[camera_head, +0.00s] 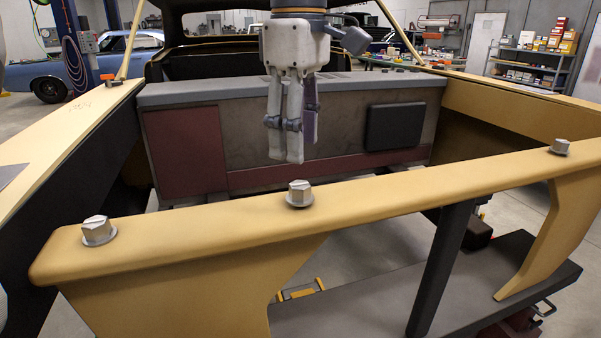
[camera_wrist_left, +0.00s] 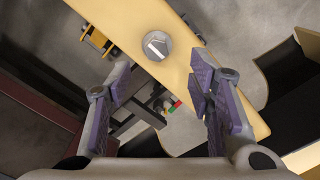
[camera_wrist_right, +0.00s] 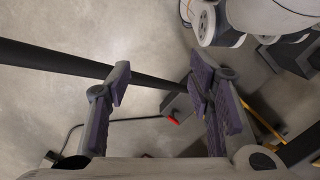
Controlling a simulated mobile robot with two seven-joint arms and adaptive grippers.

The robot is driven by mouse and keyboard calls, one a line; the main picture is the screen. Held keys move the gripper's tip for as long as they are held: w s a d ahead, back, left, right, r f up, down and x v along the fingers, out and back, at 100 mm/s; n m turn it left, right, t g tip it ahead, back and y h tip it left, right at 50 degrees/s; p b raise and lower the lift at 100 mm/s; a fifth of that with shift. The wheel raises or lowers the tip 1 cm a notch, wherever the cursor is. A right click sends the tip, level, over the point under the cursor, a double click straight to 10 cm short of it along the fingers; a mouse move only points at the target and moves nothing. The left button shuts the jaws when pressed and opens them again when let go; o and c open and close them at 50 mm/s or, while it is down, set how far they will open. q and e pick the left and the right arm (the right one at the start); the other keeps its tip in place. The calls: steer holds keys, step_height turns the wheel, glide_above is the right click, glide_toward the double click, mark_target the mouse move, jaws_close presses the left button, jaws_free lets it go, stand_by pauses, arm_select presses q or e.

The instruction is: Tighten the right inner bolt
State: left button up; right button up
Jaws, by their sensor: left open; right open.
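Three grey hex-head bolts stand on the yellow front bar (camera_head: 400,185) in the head view: a left bolt (camera_head: 98,230), a middle bolt (camera_head: 299,194) and a right bolt (camera_head: 560,146). I cannot tell which is the right inner one by name. My left gripper (camera_head: 294,152) points down just behind the middle bolt in the picture, apart from it, open and empty. My right gripper (camera_wrist_right: 163,72) is open and empty over floor, outside the head view.
A grey panel with a dark red section (camera_head: 185,150) stands behind the bar. Yellow side rails (camera_head: 70,135) flank the open bay. A dark post (camera_head: 440,270) rises below the bar from a grey beam. A dark bar (camera_wrist_right: 60,60) crosses near my right fingers.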

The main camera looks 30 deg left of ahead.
mark_target(300, 184)
arm_select(q)
steer(key=f, duration=0.7)
steer(key=shift+w, duration=0.2)
jaws_close()
